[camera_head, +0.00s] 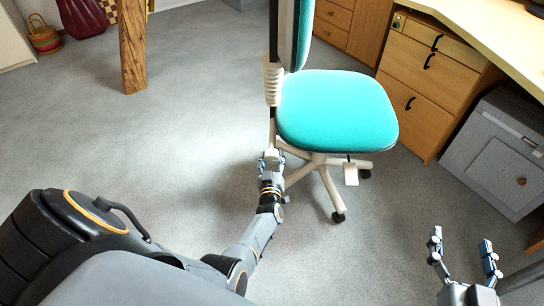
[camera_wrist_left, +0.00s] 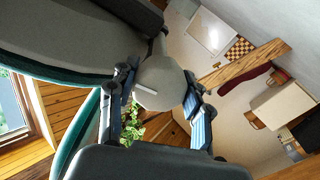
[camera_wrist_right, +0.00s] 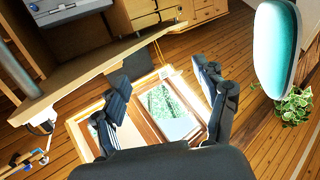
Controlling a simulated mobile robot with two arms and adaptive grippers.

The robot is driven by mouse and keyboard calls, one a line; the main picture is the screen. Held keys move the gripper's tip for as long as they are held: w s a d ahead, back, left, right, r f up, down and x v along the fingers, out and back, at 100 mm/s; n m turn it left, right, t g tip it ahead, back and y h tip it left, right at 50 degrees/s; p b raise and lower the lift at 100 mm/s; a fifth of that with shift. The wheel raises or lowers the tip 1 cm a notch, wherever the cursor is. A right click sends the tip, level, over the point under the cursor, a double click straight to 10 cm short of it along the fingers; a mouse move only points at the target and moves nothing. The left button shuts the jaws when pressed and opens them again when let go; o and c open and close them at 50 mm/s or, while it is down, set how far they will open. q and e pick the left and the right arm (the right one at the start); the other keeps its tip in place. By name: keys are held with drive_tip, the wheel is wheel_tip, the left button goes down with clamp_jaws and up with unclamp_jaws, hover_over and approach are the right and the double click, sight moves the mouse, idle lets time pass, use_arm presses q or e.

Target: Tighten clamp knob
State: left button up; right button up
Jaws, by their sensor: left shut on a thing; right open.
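A swivel chair with a teal seat (camera_head: 340,112) stands in the middle of the head view. Its dark upright carries a ribbed beige sleeve (camera_head: 272,82). My left gripper (camera_head: 271,160) is low at the left side of the chair, by the foot of the upright. In the left wrist view its fingers are closed on either side of a rounded pale knob (camera_wrist_left: 160,82) under the seat. The head view mostly hides this knob behind the gripper. My right gripper (camera_head: 462,245) is open and empty at the lower right, apart from the chair.
A wooden desk with drawers (camera_head: 430,65) and a grey cabinet (camera_head: 500,155) stand at the right. A wooden post (camera_head: 132,45), a woven basket (camera_head: 43,37) and a dark red bag (camera_head: 82,17) are at the upper left. The carpet left of the chair is clear.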

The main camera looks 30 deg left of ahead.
use_arm(q)
drive_tip(key=m, duration=0.4)
drive_tip(key=shift+m, duration=0.4)
use_arm(e)
drive_tip(key=shift+s+d+f+g+h, duration=0.15)
drive_tip(key=shift+f+g, duration=0.25)
drive_tip(key=shift+f, duration=0.2)
drive_tip(key=shift+s+d+f+g+h, duration=0.15)
drive_tip(key=shift+f+g, duration=0.25)
drive_tip(key=shift+f, duration=0.35)
use_arm(q)
drive_tip(key=o, duration=1.2)
drive_tip(key=shift+c, duration=0.2)
use_arm(e)
drive_tip(key=shift+s, duration=0.1)
